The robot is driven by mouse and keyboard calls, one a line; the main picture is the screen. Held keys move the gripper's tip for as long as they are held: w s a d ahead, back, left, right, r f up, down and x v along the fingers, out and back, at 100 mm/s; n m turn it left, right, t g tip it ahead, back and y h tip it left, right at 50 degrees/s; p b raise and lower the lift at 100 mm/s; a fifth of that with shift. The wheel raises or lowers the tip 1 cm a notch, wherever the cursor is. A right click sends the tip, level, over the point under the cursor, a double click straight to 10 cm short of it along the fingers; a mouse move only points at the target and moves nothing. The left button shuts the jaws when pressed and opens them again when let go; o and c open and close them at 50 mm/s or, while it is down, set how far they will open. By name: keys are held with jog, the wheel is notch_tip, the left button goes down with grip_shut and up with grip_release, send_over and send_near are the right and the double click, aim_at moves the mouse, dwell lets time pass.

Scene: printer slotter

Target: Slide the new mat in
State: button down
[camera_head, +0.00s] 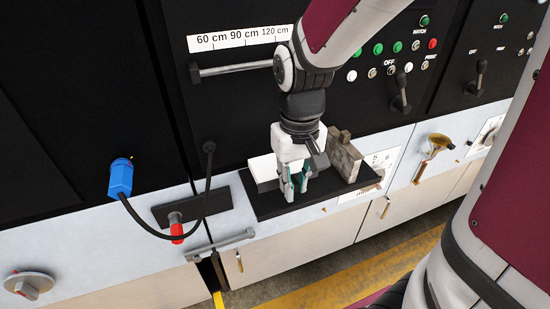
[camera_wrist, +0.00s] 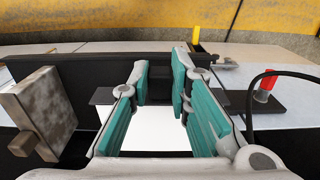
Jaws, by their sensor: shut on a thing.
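A clean white panel (camera_head: 262,167), which looks like the new mat, stands behind my gripper (camera_head: 295,187) at the black ledge (camera_head: 262,208). In the wrist view the white panel (camera_wrist: 160,130) shows between and below the teal finger pads. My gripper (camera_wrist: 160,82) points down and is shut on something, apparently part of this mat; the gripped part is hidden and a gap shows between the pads. A grey mottled block (camera_head: 344,162) with a square knob stands tilted at the right of the ledge. It shows at the left in the wrist view (camera_wrist: 48,110). I cannot make out the slot.
A horizontal bar (camera_head: 236,68) and a black lever (camera_head: 400,92) stick out from the panel above. A grey handle (camera_head: 220,244) lies in front.

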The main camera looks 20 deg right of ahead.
jog(key=s+p, duration=0.9)
jog(key=s, duration=0.4)
jog(key=shift+s, duration=0.25)
